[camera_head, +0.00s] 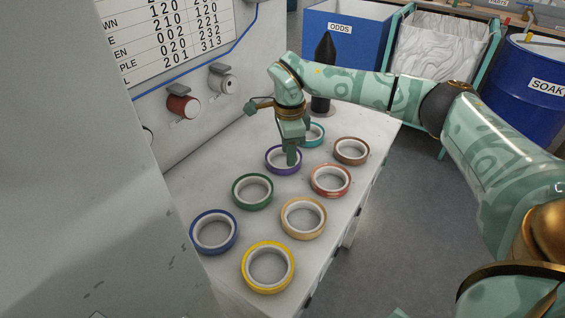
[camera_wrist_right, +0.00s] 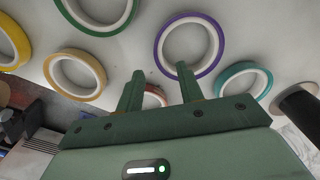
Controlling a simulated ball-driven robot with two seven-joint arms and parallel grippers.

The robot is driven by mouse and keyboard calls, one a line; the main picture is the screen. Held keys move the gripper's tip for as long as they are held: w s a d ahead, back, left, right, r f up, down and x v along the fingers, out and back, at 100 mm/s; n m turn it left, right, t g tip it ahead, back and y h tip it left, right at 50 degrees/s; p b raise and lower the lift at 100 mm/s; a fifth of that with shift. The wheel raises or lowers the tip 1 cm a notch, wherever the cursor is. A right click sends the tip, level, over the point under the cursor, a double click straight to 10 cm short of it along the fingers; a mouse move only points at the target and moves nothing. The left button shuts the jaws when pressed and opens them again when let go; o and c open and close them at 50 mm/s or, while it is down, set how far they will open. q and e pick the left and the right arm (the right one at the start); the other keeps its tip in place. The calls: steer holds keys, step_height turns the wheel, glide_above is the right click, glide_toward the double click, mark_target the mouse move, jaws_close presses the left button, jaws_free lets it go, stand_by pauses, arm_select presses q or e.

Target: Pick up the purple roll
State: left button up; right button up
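The purple roll (camera_head: 268,164) lies flat on the pale table, in the back part of the group of tape rolls. It also shows whole in the right wrist view (camera_wrist_right: 159,45), beyond the fingertips. My right gripper (camera_head: 291,160) points down over the purple roll and covers part of its right side. In the right wrist view my right gripper (camera_wrist_right: 160,73) has its fingers apart with nothing held. One fingertip overlaps the lower edge of the purple ring; I cannot tell whether they touch. My left gripper is not in view.
The teal roll (camera_head: 318,132), brown roll (camera_head: 365,158), red roll (camera_head: 345,189) and green roll (camera_head: 237,197) lie close around. Orange, blue and yellow rolls lie nearer. A black cone (camera_head: 325,60) stands behind. A wall with spools (camera_head: 183,106) borders the table's left.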

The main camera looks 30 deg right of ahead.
mark_target(287, 169)
steer(key=f+b, duration=0.2)
steer(key=f, duration=0.3)
steer(key=shift+a+f, duration=0.1)
steer(key=shift+a, duration=0.1)
jaws_close()
steer(key=shift+r, duration=0.2)
